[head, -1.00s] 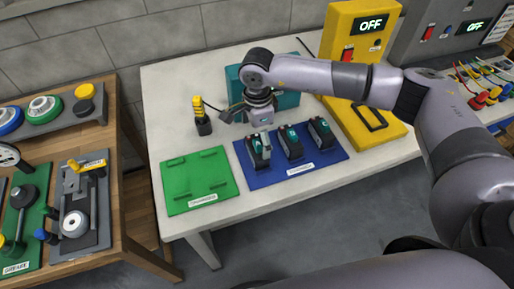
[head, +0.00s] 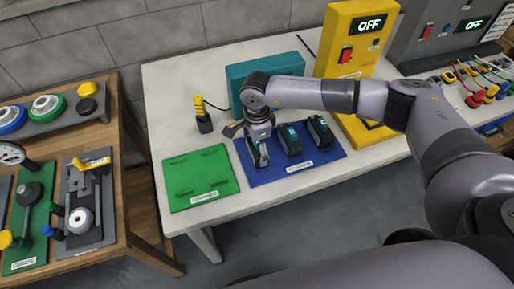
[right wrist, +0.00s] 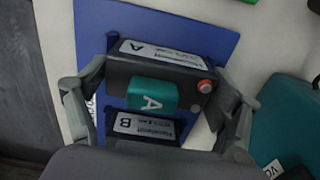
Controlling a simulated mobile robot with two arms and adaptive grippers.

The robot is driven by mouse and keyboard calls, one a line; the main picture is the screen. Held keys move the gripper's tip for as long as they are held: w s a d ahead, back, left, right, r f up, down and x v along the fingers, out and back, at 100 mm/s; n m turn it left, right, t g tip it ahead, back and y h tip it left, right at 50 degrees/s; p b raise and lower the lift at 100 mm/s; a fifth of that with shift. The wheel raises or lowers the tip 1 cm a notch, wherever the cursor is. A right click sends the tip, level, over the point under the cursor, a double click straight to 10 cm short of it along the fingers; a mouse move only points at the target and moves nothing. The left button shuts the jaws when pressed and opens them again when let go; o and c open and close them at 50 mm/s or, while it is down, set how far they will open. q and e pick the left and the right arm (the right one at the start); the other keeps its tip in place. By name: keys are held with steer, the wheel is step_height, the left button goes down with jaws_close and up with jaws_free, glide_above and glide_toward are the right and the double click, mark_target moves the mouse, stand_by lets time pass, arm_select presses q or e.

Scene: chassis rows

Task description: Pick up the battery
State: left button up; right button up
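Several dark batteries with teal parts stand in a row on the blue mat (head: 323,167). My right gripper (head: 262,150) is down over the leftmost one (head: 263,158) and partly hides it. My right gripper (right wrist: 158,108) is open there, one finger on each side of battery A. Battery B (right wrist: 150,127) shows just below it, partly hidden. The middle battery (head: 292,140) and the right battery (head: 320,132) stand free. My left gripper is not in view.
An empty green mat (head: 205,170) lies left of the blue mat. A teal box (head: 285,68) and a yellow unit reading OFF (head: 350,45) stand behind. A yellow-and-black tool (head: 202,115) stands at the left. A wooden table with parts (head: 130,185) is farther left.

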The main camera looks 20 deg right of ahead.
steer(key=c, duration=1.2)
steer(key=shift+r, duration=0.1)
steer(key=shift+c, duration=0.2)
steer(key=shift+w, duration=0.1)
